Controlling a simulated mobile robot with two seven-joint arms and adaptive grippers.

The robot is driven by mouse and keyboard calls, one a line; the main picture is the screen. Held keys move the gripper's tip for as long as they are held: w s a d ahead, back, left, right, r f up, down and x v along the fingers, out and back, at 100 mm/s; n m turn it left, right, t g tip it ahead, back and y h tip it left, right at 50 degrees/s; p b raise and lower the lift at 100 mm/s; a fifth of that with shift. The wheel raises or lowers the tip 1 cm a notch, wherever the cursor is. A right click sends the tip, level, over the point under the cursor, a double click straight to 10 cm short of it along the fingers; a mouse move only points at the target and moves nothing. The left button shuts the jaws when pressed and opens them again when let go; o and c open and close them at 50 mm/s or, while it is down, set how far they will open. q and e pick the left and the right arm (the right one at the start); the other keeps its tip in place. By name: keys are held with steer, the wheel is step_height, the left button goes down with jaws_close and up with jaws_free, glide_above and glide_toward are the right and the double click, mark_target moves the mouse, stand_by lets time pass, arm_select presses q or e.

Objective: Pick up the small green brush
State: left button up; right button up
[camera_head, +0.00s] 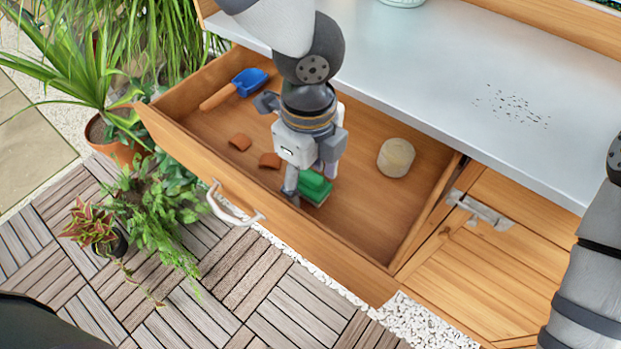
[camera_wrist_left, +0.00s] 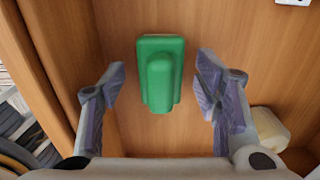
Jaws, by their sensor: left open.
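The small green brush (camera_head: 314,187) lies on the floor of the open wooden drawer, near its front wall. My left gripper (camera_head: 308,183) reaches down into the drawer over the brush and hides part of it in the head view. In the left wrist view the brush (camera_wrist_left: 160,74) shows whole, between and beyond the fingertips. My left gripper (camera_wrist_left: 162,90) is open there, with one finger to each side and clear gaps to the brush. My right gripper is out of view; only part of my right arm shows at the right edge.
The jar also shows in the wrist view (camera_wrist_left: 272,127). The grey bench top (camera_head: 440,75) overhangs the drawer's back. Potted plants (camera_head: 125,150) stand at left.

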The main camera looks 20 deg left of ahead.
mark_target(309, 172)
arm_select(q)
steer(key=shift+r, duration=0.1)
steer(key=c, duration=1.3)
steer(key=shift+o, duration=0.2)
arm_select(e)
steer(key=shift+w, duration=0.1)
arm_select(q)
steer(key=shift+r, duration=0.25)
step_height(309, 172, up, 3)
steer(key=shift+w+f+p, duration=0.1)
steer(key=shift+p, duration=0.2)
steer(key=s+a+r+p, duration=0.1)
steer(key=s+a+r, duration=0.1)
steer(key=s+r, duration=0.7)
steer(key=s, duration=0.5)
steer(key=shift+r+p, duration=0.3)
steer(key=shift+p, duration=0.1)
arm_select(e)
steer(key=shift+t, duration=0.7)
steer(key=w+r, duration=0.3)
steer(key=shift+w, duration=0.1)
